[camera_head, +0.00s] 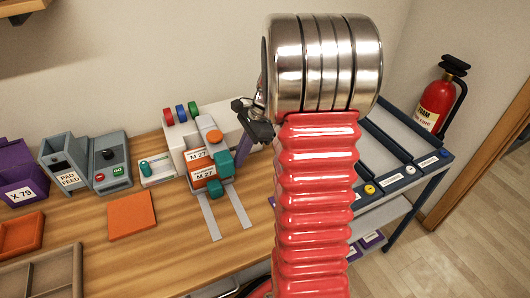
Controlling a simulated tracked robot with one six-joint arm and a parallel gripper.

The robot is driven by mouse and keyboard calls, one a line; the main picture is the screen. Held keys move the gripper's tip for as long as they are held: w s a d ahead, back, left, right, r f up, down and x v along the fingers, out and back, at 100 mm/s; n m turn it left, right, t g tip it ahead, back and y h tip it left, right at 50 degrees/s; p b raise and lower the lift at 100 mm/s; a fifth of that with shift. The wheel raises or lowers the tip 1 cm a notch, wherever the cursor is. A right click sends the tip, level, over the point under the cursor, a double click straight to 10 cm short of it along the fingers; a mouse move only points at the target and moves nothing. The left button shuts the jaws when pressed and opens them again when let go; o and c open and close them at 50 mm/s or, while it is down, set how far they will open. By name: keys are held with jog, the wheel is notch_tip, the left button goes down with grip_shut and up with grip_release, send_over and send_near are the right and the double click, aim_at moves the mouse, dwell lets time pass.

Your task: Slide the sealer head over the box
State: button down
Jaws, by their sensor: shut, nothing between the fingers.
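A pale machine (233,118) stands on the wooden bench near the wall, with red, blue and green rolls on top. Its front carries a grey part with an orange knob (215,136), perhaps the sealer head. My gripper (247,178) is shut and empty, pointing down beside the machine's right side. My arm hides part of it, and I cannot tell whether it touches the teal block.
Two grey rails (224,214) run forward from the machine. Left are an orange pad (132,215), a grey "PAD FEED" unit (64,168), a GO button box (110,163), a purple X 79 bin (18,180) and trays.

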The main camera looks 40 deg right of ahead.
jog(key=d, duration=0.2)
jog(key=shift+s+d, duration=0.4)
dwell(0.3)
jog(key=shift+r, duration=0.15)
notch_tip(320, 180, up, 9)
dwell(1.1)
dwell(0.6)
